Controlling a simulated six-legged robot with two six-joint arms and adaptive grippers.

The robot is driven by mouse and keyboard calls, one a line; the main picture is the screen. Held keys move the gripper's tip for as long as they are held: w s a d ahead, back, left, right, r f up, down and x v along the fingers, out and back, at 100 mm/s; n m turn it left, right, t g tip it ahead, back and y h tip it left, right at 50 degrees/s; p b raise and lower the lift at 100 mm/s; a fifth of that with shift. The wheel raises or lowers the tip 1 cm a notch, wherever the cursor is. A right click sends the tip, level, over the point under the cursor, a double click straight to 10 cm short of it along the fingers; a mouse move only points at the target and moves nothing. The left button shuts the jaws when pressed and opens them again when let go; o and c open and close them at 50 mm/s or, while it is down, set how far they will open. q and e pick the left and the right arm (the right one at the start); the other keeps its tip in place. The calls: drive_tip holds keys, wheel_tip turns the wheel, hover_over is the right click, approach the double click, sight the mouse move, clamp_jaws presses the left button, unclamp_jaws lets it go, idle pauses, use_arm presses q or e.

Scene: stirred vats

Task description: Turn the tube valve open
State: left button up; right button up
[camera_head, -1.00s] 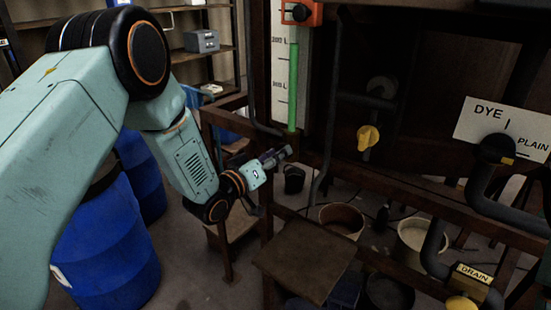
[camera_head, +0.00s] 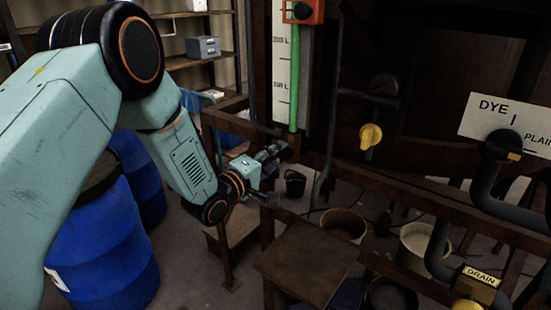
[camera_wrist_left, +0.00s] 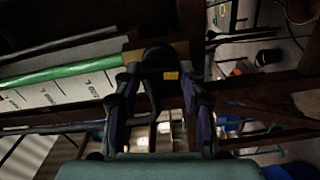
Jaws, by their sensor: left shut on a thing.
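The tube valve shows in the left wrist view as a black knob (camera_wrist_left: 157,56) with a yellow mark, at the end of the green tube (camera_wrist_left: 65,74). In the head view the green tube (camera_head: 294,85) runs down the white litre scale, and I cannot make out the knob at its foot. My left gripper (camera_head: 275,172) is just below and left of the tube's lower end. In the left wrist view its two dark purple fingers (camera_wrist_left: 158,82) stand either side of the knob, shut on it. The knob's setting is unclear. My right gripper is not in view.
A yellow valve handle (camera_head: 370,136) is to the right. The DYE/PLAIN sign (camera_head: 510,122) and the DRAIN label (camera_head: 482,277) are farther right. A rusty frame rail (camera_head: 420,197) crosses in front. Blue barrels (camera_head: 108,255) stand at left, and a brown stool (camera_head: 305,262) stands below.

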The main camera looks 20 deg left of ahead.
use_arm(q)
drive_tip(key=shift+n, duration=0.8)
drive_tip(key=o, duration=1.1)
drive_tip(key=shift+o, duration=0.2)
drive_tip(key=v, duration=1.2)
